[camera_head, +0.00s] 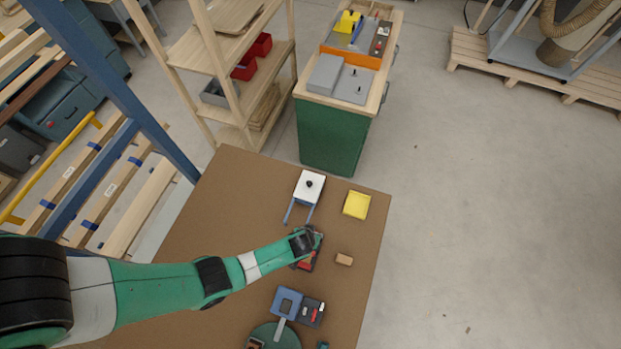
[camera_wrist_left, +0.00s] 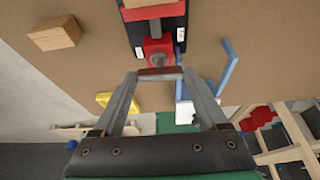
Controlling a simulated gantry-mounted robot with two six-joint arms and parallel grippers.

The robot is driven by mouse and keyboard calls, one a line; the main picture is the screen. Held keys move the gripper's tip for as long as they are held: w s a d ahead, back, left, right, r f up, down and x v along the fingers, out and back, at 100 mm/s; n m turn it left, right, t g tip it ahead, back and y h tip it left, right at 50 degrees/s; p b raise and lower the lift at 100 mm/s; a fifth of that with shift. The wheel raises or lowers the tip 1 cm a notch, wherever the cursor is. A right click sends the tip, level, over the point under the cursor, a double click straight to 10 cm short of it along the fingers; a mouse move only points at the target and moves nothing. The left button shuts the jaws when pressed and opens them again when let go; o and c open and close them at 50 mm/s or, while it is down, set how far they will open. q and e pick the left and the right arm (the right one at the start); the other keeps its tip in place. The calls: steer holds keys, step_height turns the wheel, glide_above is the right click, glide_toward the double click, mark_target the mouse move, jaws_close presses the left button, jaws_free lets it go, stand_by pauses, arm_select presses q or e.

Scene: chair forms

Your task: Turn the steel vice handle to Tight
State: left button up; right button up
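The vice (camera_head: 304,264) lies on the brown table, a dark body with red parts, partly hidden by my left gripper (camera_head: 312,240). In the left wrist view the vice (camera_wrist_left: 158,46) shows a red block on a black base with white labels, too small to read. A grey round screw end shows at the block's near side. My left gripper's fingers (camera_wrist_left: 160,74) are apart, with a dark reddish bar (camera_wrist_left: 160,74) spanning between their tips, close to the screw end. I cannot tell whether they clamp it. My right gripper is not in view.
A white-topped form with blue legs (camera_head: 310,186), a yellow tray (camera_head: 356,204) and a wooden block (camera_head: 344,259) surround the vice. A green cabinet (camera_head: 330,138) stands behind the table.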

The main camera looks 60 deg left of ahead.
arm_select(q)
steer(key=o, duration=0.3)
steer(key=shift+o, duration=0.2)
steer(key=p+v, duration=1)
steer(key=v, duration=0.1)
steer(key=shift+r+p, duration=0.35)
